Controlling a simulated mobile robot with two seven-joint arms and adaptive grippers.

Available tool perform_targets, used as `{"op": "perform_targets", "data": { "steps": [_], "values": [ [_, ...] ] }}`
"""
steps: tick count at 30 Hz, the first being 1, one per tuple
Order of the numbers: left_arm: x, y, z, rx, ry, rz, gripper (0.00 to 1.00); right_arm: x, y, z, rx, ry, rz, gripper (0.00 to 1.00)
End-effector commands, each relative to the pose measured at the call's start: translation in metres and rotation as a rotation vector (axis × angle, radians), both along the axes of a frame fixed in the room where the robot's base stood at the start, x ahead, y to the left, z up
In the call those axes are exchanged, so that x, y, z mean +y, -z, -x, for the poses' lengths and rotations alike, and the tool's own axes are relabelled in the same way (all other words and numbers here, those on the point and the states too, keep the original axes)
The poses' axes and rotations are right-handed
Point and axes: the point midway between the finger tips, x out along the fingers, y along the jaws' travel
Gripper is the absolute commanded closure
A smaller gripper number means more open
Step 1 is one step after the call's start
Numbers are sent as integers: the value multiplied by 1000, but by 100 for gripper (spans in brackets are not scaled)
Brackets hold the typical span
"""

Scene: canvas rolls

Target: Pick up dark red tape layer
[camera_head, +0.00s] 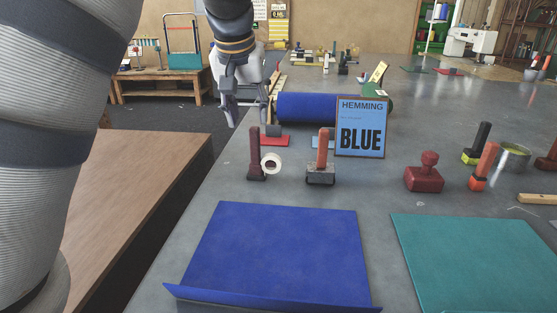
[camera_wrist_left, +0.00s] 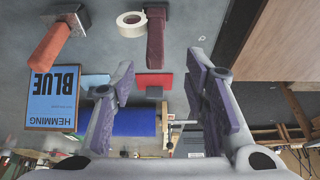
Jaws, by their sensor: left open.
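The dark red tape layer (camera_head: 255,152) stands upright on the grey table, with a dark foot and a white tape roll (camera_head: 271,163) at its right side. In the left wrist view the tape layer (camera_wrist_left: 155,40) shows at the top centre with the roll (camera_wrist_left: 131,24) beside it. My left gripper (camera_head: 247,115) hangs above and behind the tape layer in the head view. Its fingers (camera_wrist_left: 161,75) are spread, with nothing held between them, and apart from the tape layer. My right gripper does not show.
An orange-handled tool (camera_head: 322,157) stands right of the tape layer. Behind are a HEMMING BLUE sign (camera_head: 361,128) and a blue roll (camera_head: 305,107). A dark red stamp-like tool (camera_head: 424,172) stands farther right. Blue canvas (camera_head: 275,250) and teal canvas (camera_head: 480,262) lie in front.

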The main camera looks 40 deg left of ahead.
Motion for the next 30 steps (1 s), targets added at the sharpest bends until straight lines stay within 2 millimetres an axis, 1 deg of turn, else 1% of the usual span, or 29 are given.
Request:
{"op": "perform_targets", "data": {
  "steps": [4,6,10,13,18,19,20,21,24,30],
  "values": [
    [3,17,-8,1,0,0,58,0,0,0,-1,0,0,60],
    [3,30,-15,4,-1,0,58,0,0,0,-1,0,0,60],
    [6,49,-24,1,0,0,58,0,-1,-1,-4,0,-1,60],
    [8,55,-27,-2,0,-1,58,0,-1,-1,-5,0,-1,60],
    [8,55,-27,-3,0,-1,58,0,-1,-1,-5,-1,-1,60],
    [7,55,-27,-2,0,0,63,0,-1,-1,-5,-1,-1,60],
    [7,55,-27,-2,0,0,70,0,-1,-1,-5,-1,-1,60],
    [7,55,-27,-2,0,0,79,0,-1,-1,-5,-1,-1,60],
    [7,55,-27,-2,0,0,100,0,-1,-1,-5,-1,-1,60],
    [7,54,-27,-3,0,-1,100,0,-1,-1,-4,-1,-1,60]
  ]
}}
